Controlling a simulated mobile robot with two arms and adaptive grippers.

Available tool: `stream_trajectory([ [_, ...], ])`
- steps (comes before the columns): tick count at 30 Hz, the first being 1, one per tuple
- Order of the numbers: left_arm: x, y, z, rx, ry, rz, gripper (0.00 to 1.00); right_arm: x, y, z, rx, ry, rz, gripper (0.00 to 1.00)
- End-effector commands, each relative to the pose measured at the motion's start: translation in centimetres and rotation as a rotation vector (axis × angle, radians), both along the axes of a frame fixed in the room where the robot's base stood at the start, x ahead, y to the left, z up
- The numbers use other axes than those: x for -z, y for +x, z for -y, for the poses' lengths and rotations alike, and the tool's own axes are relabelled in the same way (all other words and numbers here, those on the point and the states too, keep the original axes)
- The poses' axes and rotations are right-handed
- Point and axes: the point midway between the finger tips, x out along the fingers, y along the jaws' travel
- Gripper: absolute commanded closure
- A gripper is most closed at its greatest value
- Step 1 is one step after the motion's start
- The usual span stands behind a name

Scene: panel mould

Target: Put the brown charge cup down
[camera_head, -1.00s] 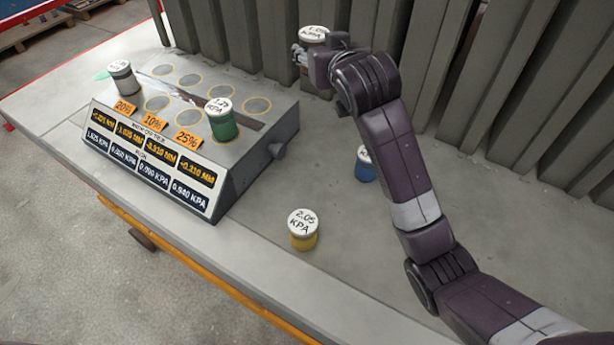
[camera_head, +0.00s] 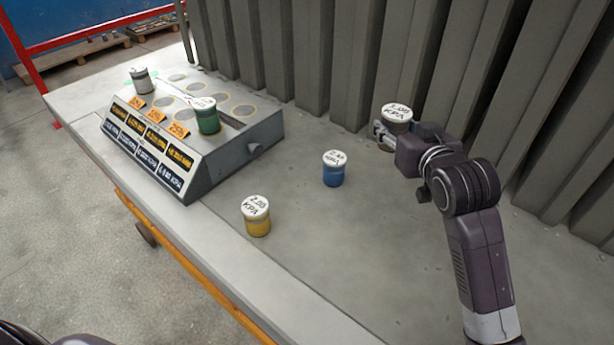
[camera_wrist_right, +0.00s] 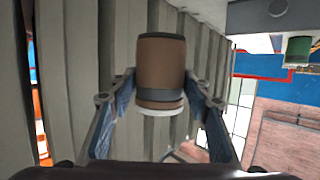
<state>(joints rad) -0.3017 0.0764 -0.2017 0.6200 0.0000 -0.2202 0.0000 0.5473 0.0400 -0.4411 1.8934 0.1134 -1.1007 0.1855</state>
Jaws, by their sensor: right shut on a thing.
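The brown charge cup (camera_wrist_right: 160,68) shows large in the right wrist view, between the two fingers of my right gripper (camera_wrist_right: 158,100). In the head view only its white lid (camera_head: 397,112) and a little of its side show; the lid label is hard to read. My right gripper (camera_head: 385,135) is shut on the cup, near the grey ribbed panel at the back right. From the head view I cannot tell whether the cup touches the bench (camera_head: 330,255). My left gripper is not in view.
A blue cup (camera_head: 333,170) and a yellow cup (camera_head: 257,216) stand on the bench. A sloped grey station (camera_head: 215,165) at the left bears a green cup (camera_head: 207,117) and a grey cup (camera_head: 142,81). The ribbed panel (camera_head: 345,60) bounds the back.

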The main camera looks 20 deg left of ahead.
Motion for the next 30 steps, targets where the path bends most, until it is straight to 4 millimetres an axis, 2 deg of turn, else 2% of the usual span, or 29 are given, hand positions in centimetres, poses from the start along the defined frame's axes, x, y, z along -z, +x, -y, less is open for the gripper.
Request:
stream_trajectory([
  [2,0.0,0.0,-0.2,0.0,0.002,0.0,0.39,-0.1,0.0,0.0,-0.001,0.002,0.005,0.93],
  [5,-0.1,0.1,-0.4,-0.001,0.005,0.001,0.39,0.7,0.0,0.0,0.0,0.001,0.002,0.93],
  [8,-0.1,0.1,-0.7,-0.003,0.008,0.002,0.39,2.8,0.0,0.0,0.001,-0.001,-0.002,0.93],
  [18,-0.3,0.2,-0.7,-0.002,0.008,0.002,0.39,11.7,-0.1,0.0,0.0,0.0,-0.001,0.93],
  [21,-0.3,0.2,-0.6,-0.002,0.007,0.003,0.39,13.7,0.0,0.0,0.0,0.0,0.001,0.93],
  [30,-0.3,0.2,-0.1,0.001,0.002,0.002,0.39,16.7,0.0,-0.1,-0.001,0.001,0.002,0.93],
])
